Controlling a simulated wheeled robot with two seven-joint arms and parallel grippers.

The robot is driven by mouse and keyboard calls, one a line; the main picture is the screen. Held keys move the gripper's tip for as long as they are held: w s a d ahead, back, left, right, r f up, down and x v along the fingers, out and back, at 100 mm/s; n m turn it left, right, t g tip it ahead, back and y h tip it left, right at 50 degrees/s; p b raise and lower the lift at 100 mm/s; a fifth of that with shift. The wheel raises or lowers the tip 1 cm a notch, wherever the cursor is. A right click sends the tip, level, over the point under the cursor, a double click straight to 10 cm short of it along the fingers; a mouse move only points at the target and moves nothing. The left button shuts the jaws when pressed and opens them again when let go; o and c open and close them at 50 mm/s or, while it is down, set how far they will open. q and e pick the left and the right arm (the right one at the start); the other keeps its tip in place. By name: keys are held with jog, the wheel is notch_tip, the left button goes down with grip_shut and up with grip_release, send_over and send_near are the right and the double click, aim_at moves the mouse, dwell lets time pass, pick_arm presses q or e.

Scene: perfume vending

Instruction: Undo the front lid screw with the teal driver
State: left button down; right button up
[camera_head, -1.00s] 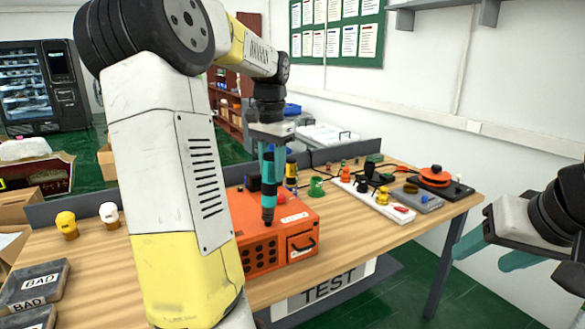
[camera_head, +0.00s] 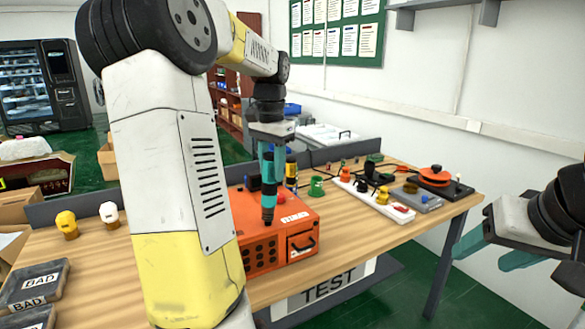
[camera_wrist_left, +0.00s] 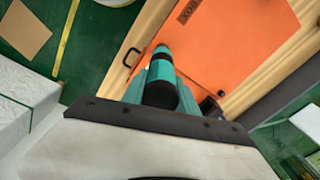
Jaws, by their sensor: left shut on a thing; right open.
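The teal driver (camera_head: 269,190) has a black band and points down, held upright in my left gripper (camera_head: 270,150). Its tip meets the lid of the orange box (camera_head: 300,218) in the head view, near the lid's front edge; I cannot tell whether it touches a screw. The left wrist view shows the driver (camera_wrist_left: 160,75) between the teal fingers, over the orange lid (camera_wrist_left: 235,40). A small dark screw (camera_wrist_left: 221,93) shows on the lid near its edge. The front screw is not distinguishable. My right gripper (camera_head: 490,255) is open and empty, right of the table.
An orange disc device (camera_head: 435,177) sits at the table's right end. Yellow and white caps (camera_head: 66,224) and boxes marked BAD (camera_head: 38,282) are on the left. My left arm hides the table's middle.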

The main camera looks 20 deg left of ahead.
aim_at(271, 154)
pick_arm(q)
jog(key=shift+f, duration=0.8)
dwell(0.6)
jog(key=shift+s+d+f, duration=0.1)
jog(key=shift+s+f, duration=0.05)
jog(key=shift+s, duration=0.05)
dwell(3.1)
dwell(1.9)
jog(key=shift+w+r, duration=0.15)
jog(key=shift+r, duration=3.5)
